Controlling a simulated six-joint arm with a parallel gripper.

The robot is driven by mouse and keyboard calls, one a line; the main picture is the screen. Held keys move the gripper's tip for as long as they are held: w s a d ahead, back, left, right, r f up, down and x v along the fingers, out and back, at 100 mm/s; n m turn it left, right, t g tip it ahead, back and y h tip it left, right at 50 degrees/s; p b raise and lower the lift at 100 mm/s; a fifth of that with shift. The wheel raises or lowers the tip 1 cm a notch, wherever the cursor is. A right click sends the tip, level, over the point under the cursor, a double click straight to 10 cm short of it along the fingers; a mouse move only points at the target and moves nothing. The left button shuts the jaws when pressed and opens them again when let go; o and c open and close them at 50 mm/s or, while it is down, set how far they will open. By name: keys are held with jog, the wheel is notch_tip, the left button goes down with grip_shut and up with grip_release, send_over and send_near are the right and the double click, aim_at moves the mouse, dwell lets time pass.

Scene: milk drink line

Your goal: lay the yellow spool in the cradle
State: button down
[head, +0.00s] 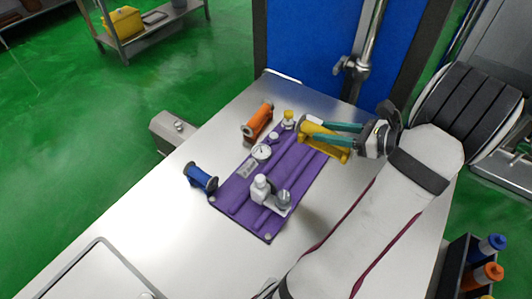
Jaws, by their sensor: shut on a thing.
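The yellow spool (328,142) is between the fingers of my gripper (318,132), in the head view right of centre. My gripper is shut on it, above or beside the upper right edge of a purple board (238,206). The gap between spool and board is hard to judge from this angle. The green fingers hide part of the spool. The purple board has long raised ridges and small fittings on it. I cannot tell for sure which part is the cradle.
An orange spool (258,121) and a blue spool (201,178) lie by the board's left side. A round gauge (261,152) and a white-and-grey fitting (270,194) stand up from the board.

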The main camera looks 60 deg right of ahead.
jog(key=s+a+f, duration=0.3)
jog(key=s, duration=0.6)
jog(key=s+a+f, duration=0.2)
jog(key=s+f, duration=0.1)
jog(key=s, duration=0.7)
jog(key=w+d+f, duration=0.1)
jog(key=w+f, duration=0.1)
jog(key=w, duration=0.1)
jog(key=w+d+f, duration=0.2)
jog(key=w+f, duration=0.1)
jog(key=w+d+f, duration=0.1)
jog(key=w+f, duration=0.1)
jog(key=w, duration=0.2)
jog(key=shift+w+d+f, duration=0.1)
jog(key=shift+d+f, duration=0.05)
send_over(340, 202)
notch_tip(340, 202, down, 4)
jog(key=shift+f, duration=0.1)
jog(key=shift+c, duration=2.3)
grip_release()
